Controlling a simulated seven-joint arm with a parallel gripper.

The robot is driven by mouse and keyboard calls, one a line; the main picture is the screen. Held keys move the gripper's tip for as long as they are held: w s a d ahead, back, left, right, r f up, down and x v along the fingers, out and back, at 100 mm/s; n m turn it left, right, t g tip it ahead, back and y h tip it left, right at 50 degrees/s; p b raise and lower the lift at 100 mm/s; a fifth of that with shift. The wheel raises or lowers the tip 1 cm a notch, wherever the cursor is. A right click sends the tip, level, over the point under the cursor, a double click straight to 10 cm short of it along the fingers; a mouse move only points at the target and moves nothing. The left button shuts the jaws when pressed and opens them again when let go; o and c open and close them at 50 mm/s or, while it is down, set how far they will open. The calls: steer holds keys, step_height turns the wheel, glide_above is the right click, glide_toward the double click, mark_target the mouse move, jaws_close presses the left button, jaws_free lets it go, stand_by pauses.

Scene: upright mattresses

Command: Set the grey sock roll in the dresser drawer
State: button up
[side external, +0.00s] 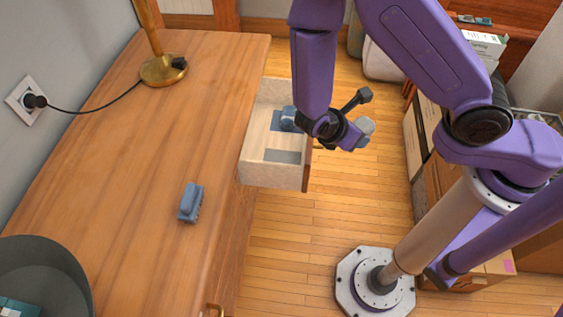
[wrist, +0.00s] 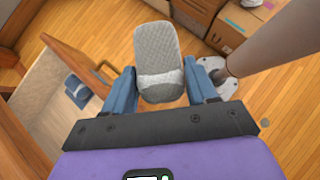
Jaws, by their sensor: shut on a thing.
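The grey sock roll (wrist: 158,60) is a knitted, rounded roll held between the two blue fingers of my gripper (wrist: 160,90) in the wrist view. In the side view the sock roll (side external: 366,126) shows as a small grey shape at the end of my gripper (side external: 350,127). There my gripper appears just right of the drawer front, not over the inside. The dresser drawer (side external: 262,172) is pulled open and has a pale interior. A blue item (side external: 288,117) lies in its far part. The drawer (wrist: 48,78) is at the left in the wrist view.
A blue ribbed object (side external: 190,203) lies on the wooden dresser top (side external: 150,150). A brass lamp (side external: 163,70) stands at the back, with its cord running to a wall socket. A dark round bin (side external: 45,270) is at lower left. Cardboard boxes (wrist: 235,20) stand beyond open floor.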

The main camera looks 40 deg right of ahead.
steer(key=n, duration=0.1)
steer(key=n+t, duration=0.1)
steer(key=w+t, duration=0.1)
steer(key=shift+a+f+n, duration=0.25)
steer(key=shift+a+n, duration=0.05)
steer(key=shift+n, duration=0.1)
steer(key=n, duration=0.1)
steer(key=t, duration=0.1)
steer(key=a+n+t+y, duration=0.1)
steer(key=shift+w+f+n, duration=0.25)
steer(key=shift+w+n, duration=0.05)
steer(key=shift+w, duration=0.1)
steer(key=w+a+f+n+t, duration=0.1)
steer(key=w+a+f, duration=0.2)
steer(key=w+f, duration=0.3)
steer(key=w+a+f+n+t+y, duration=0.1)
steer(key=w+a+f+n, duration=0.1)
steer(key=w+a+f, duration=0.2)
steer(key=shift+w+a+f+y, duration=0.15)
steer(key=shift+w+f+y, duration=0.15)
steer(key=shift+w+f, duration=1.6)
steer(key=shift+s+f, duration=0.1)
steer(key=shift+f, duration=0.55)
steer(key=o, duration=1.1)
steer(key=shift+o, duration=0.2)
